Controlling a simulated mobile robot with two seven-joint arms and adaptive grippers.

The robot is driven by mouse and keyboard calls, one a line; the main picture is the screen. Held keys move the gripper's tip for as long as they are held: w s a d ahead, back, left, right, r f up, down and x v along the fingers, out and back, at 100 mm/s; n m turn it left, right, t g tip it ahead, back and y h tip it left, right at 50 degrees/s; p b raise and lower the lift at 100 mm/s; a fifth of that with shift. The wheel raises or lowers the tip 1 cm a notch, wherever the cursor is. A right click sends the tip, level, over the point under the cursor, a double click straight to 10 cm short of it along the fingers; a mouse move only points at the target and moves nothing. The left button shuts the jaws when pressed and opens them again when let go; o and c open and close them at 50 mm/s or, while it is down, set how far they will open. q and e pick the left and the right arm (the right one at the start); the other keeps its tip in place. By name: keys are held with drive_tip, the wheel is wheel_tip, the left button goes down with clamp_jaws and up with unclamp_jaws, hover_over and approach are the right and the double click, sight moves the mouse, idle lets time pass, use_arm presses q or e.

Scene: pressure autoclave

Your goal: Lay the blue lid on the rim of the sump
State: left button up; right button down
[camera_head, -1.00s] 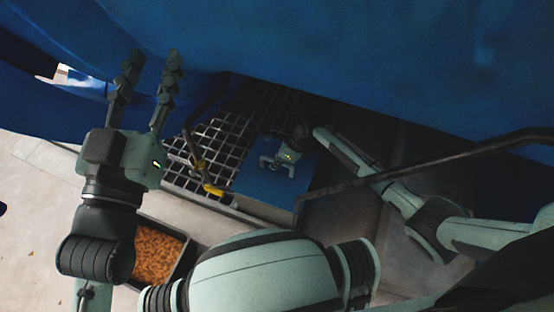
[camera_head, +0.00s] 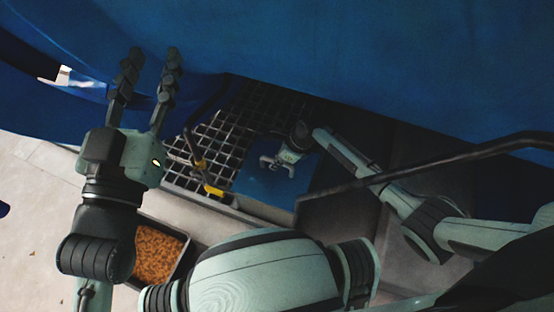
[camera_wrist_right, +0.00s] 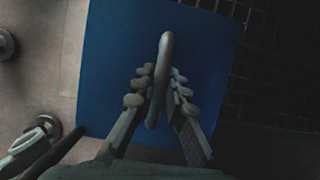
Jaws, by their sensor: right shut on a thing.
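The blue lid (camera_head: 262,190) is a flat blue plate low in the middle of the head view, beside and partly over the dark grating of the sump (camera_head: 225,140). It fills the middle of the right wrist view (camera_wrist_right: 110,60), with a grey bar handle (camera_wrist_right: 165,60) standing on it. My right gripper (camera_wrist_right: 158,92) is shut on that handle; in the head view the gripper (camera_head: 280,164) is over the lid. My left gripper (camera_head: 146,62) is open and empty, its fingers pointing up in front of the large blue body. Whether the lid touches the rim is hidden.
The large blue vessel (camera_head: 370,50) hangs over the top of the view. A dark bar (camera_head: 440,164) crosses at the right. A yellow-ended dark lever (camera_head: 212,189) stands by the grating. A tray of orange-brown pellets (camera_head: 158,252) sits on the pale floor below.

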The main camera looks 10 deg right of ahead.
sight(278, 172)
drive_tip(key=shift+w+r+p, duration=0.15)
drive_tip(key=shift+p, duration=0.75)
idle(1.2)
drive_tip(key=shift+f+b, duration=0.65)
drive_tip(key=shift+f, duration=0.85)
drive_tip(key=c, duration=1.6)
unclamp_jaws()
drive_tip(key=shift+o, duration=0.7)
drive_tip(key=shift+s+f, duration=0.15)
drive_tip(key=shift+s, duration=0.1)
drive_tip(key=shift+v, duration=3.85)
drive_tip(key=shift+w, duration=0.15)
